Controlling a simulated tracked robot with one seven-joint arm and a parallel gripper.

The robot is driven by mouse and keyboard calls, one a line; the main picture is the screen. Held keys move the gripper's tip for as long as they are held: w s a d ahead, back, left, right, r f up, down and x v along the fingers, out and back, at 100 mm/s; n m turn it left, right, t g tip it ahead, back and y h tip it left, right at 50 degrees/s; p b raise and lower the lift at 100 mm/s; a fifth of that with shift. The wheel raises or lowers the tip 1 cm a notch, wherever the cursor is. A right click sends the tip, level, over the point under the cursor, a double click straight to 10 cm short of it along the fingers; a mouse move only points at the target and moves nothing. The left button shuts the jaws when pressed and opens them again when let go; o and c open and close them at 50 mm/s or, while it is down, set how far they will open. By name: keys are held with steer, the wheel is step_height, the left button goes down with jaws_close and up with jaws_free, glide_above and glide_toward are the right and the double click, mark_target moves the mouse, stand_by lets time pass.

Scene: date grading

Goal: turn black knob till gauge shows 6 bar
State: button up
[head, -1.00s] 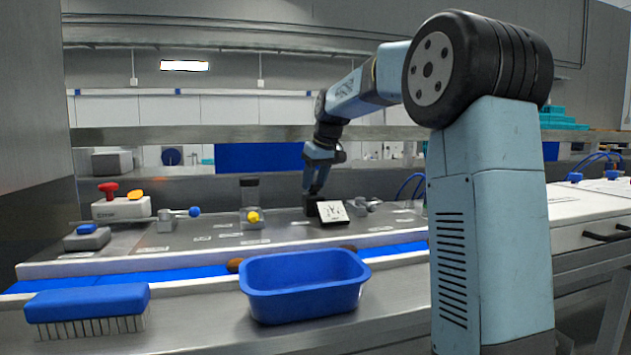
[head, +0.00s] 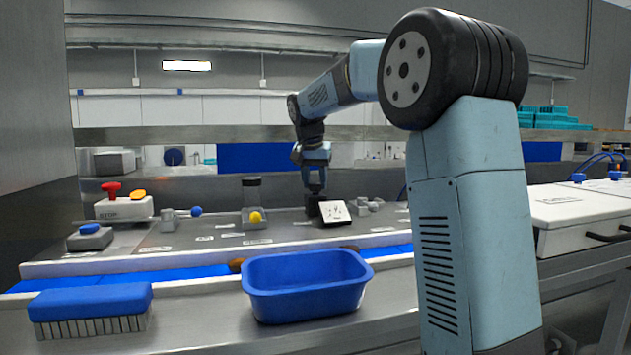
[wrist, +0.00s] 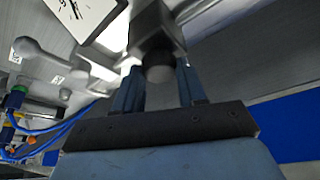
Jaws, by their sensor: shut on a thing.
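The gauge (head: 334,211) is a white square face with dark marks on a dark stand, on the bench behind the blue belt. Its face also shows at the top of the wrist view (wrist: 88,14), partly cut off. The needle reading is too small to tell. The black knob (wrist: 159,70) is a dark round end on a grey block, between my fingers in the wrist view. My gripper (head: 315,188) points down just behind the gauge's left side and is shut on the knob. In the head view the knob is hard to make out.
A lever with a blue ball (head: 196,211), a yellow-knobbed device (head: 255,217) and a stop box (head: 123,208) stand to the left. A blue tub (head: 306,286) and a blue brush (head: 90,302) are in front. Grey fittings (head: 367,207) sit right of the gauge.

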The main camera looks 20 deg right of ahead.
steer(key=shift+m, duration=0.6)
steer(key=shift+h, duration=0.3)
steer(key=o, duration=1.1)
steer(key=shift+c, duration=0.2)
steer(key=v, duration=1.3)
steer(key=shift+w+r, duration=0.15)
steer(key=shift+r, duration=0.2)
steer(key=shift+m, duration=0.3)
